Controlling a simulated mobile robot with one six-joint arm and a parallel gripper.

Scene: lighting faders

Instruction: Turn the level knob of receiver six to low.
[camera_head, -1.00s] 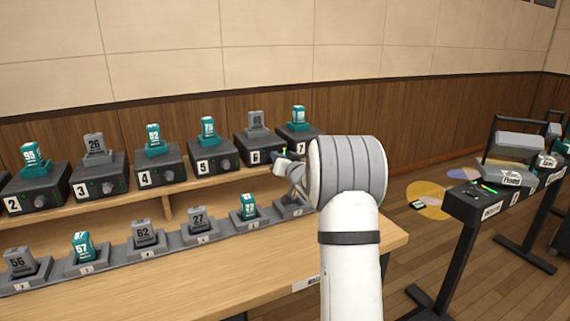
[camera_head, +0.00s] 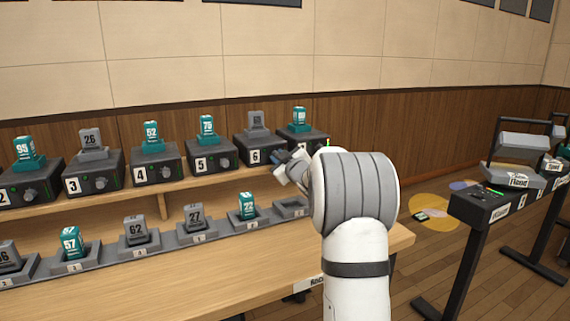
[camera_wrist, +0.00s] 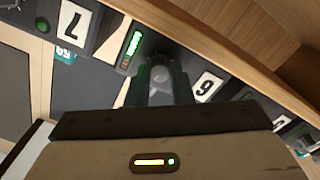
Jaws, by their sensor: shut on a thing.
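Receiver six (camera_head: 254,157) is a dark box with a white "6" label, standing on the raised shelf with a grey pack on top. In the wrist view its front (camera_wrist: 190,75) shows the "6" label and a lit green level bar (camera_wrist: 134,46). My gripper (camera_wrist: 162,80) is shut on the level knob (camera_wrist: 160,72) beside that bar; the fingers cover most of the knob, so its pointer cannot be read. In the head view my gripper (camera_head: 284,163) is at the right part of receiver six's front, partly hidden by my arm.
Receiver five (camera_head: 207,160) stands to the left and receiver seven (camera_head: 300,133) to the right, close by. A row of charging docks (camera_head: 184,240) lies on the desk below. A dark stand (camera_head: 500,200) is at the right.

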